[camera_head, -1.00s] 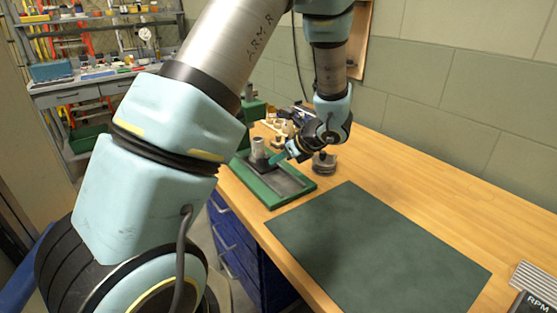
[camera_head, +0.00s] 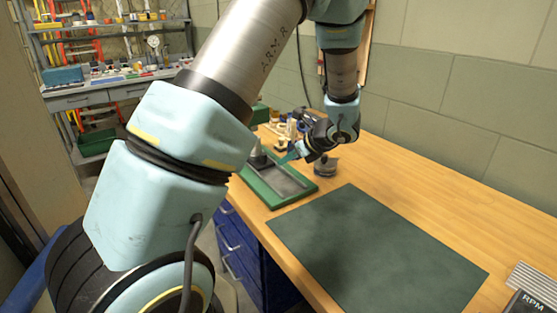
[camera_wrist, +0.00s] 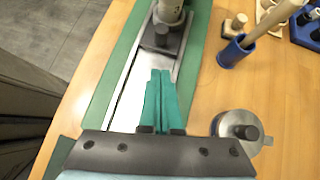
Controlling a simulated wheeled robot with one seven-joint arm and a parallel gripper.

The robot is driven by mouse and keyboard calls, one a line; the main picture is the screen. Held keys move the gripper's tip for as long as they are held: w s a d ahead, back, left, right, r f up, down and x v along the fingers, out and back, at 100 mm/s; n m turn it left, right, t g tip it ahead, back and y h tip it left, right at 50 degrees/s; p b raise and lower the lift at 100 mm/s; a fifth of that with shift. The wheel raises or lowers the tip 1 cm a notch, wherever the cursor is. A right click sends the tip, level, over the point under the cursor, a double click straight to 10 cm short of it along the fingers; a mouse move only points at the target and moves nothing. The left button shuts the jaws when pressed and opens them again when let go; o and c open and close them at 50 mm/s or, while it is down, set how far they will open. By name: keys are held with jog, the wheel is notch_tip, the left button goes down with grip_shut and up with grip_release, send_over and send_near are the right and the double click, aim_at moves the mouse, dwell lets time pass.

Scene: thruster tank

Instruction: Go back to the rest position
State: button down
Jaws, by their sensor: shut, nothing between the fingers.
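My gripper (camera_head: 289,157) is over the green tray on the wooden bench. In the wrist view its teal fingers (camera_wrist: 160,100) are together with nothing between them. They point at the grey floor of the green tray (camera_wrist: 118,60). The tray (camera_head: 275,200) also shows in the head view.
A round metal lidded piece (camera_wrist: 238,130) sits right of the tray. A blue holder (camera_wrist: 236,52) with a wooden handle stands farther back. A dark green mat (camera_head: 380,245) lies bare on the bench. An RPM box (camera_head: 530,303) is at the right edge.

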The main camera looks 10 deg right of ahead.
jog(key=b+v, duration=0.1)
jog(key=v, duration=0.7)
jog(key=s+a+n+g+h, duration=0.3)
jog(key=s+a+n, duration=0.3)
jog(key=a+n, duration=0.5)
jog(key=s+a+f+n+g+h, duration=0.1)
jog(key=s+a+n, duration=0.4)
jog(key=a+n, duration=0.6)
jog(key=shift+s+a+f+n+g+h, duration=0.35)
jog(key=shift+n+g+h, duration=0.65)
jog(key=shift+n, duration=1.7)
